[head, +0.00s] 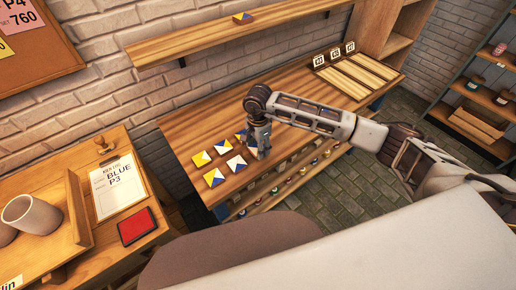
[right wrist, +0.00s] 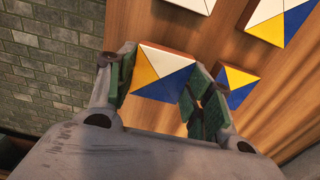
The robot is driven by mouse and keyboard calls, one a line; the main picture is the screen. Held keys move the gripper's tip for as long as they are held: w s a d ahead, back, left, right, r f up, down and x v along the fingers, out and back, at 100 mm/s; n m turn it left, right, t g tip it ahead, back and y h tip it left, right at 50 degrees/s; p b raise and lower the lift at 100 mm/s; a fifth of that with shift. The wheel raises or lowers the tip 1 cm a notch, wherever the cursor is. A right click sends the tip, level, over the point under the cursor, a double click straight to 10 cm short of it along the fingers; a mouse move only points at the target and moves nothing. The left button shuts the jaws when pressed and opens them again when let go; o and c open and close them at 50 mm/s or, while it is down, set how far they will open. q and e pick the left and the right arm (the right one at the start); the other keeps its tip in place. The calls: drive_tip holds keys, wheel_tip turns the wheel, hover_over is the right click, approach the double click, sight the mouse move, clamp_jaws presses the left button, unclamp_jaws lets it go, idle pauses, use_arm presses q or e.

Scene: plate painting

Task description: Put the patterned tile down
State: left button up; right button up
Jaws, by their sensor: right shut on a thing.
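My right gripper (head: 259,152) is over the near edge of the wooden workbench, beside a group of patterned tiles. In the right wrist view my right gripper (right wrist: 163,78) is shut on a square tile (right wrist: 160,72) with white, yellow and blue triangles. Its fingers press on two opposite sides of the tile. I cannot tell whether its underside touches the bench. My left gripper is not in view.
A single tile (head: 243,17) sits on the wall shelf (head: 200,42). A slotted wooden rack (head: 358,80) with number cards stands at the bench's far right. A side table at left holds a mug (head: 24,218), an order card (head: 118,187) and a red pad (head: 136,226).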

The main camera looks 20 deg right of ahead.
drive_tip(key=shift+f, duration=0.8)
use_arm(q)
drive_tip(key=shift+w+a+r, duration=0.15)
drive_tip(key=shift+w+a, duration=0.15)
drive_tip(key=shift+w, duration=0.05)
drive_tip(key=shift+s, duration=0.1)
